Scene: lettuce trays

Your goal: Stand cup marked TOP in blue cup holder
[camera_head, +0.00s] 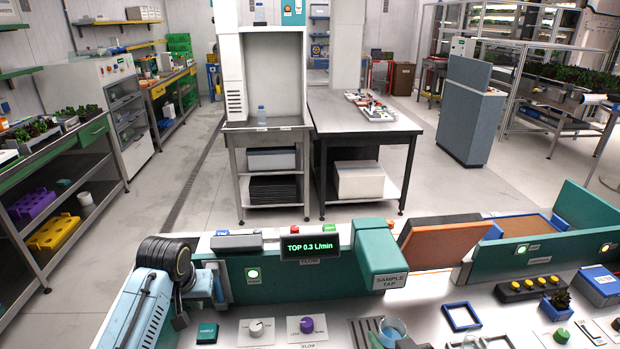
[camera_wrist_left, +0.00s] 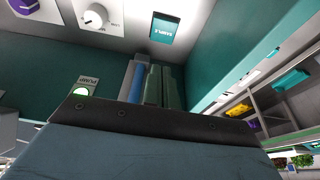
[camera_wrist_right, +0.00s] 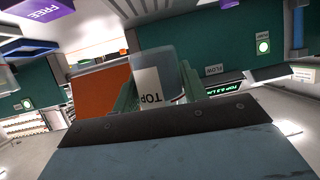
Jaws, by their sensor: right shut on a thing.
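The clear cup (camera_wrist_right: 172,72) carries a white label reading TOP and sits between the green fingers of my right gripper (camera_wrist_right: 155,95), which is shut on it. In the head view the cup (camera_head: 393,330) is at the bottom edge, below the sample tap (camera_head: 390,262), with bluish contents. A square blue holder frame (camera_head: 462,317) lies on the bench right of the cup and looks empty. My left gripper (camera_wrist_left: 160,85) has its two green fingers close together with nothing seen between them, beside a blue part (camera_wrist_left: 136,80) on the panel.
A slotted drain (camera_head: 364,331) lies left of the cup. A display (camera_head: 310,245) reads TOP 0.3 L/min. Knobs (camera_head: 306,325) are on the bench to the left. A small blue box (camera_head: 554,308) and a yellow-button strip (camera_head: 528,288) lie to the right.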

